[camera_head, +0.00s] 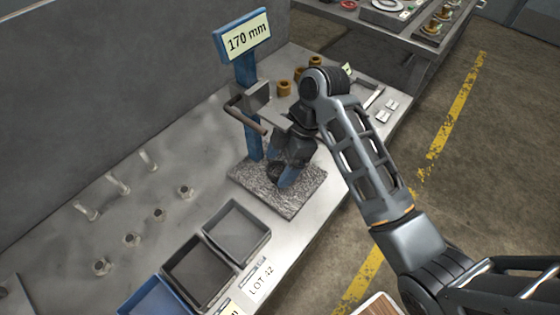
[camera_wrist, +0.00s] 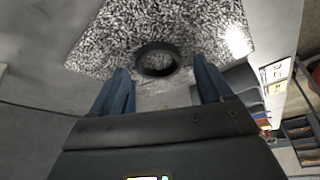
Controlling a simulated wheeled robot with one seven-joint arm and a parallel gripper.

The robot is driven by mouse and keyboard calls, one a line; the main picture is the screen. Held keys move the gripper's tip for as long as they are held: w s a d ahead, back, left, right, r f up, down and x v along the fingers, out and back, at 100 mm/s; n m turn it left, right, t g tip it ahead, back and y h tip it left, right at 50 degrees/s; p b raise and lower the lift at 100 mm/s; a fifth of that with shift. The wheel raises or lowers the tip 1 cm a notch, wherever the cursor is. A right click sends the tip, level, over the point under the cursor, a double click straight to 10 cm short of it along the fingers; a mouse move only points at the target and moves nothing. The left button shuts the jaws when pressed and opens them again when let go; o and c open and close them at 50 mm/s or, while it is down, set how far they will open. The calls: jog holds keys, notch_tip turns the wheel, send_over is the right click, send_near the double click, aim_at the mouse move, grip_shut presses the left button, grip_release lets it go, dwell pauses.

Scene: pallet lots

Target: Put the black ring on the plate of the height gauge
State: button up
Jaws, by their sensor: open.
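The height gauge has a blue post (camera_head: 246,75) with a 170 mm sign and a speckled grey plate (camera_head: 306,190) on the bench. The black ring (camera_wrist: 140,61) appears to lie flat on this plate, which also fills the upper part of the wrist view (camera_wrist: 90,55). In the head view the ring (camera_head: 273,171) is small and partly covered by my fingers. My gripper (camera_wrist: 161,66) is open, its blue fingers on either side of the ring, with visible gaps in the wrist view. In the head view my gripper (camera_head: 279,173) points down low over the plate.
A bar (camera_head: 245,115) juts from the gauge beside my wrist. Open trays (camera_head: 238,232) stand in front of the plate, with a LOT 42 label. Several small metal parts (camera_head: 158,214) lie left.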

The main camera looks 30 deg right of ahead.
jog(key=s+d, duration=0.1)
jog(key=d, duration=0.6)
jog(key=s+d+r, duration=0.1)
jog(key=d, duration=0.3)
jog(key=shift+s+r, duration=0.1)
jog(key=shift+s, duration=0.2)
jog(key=shift+s+d, duration=0.15)
jog(key=shift+d, duration=0.4)
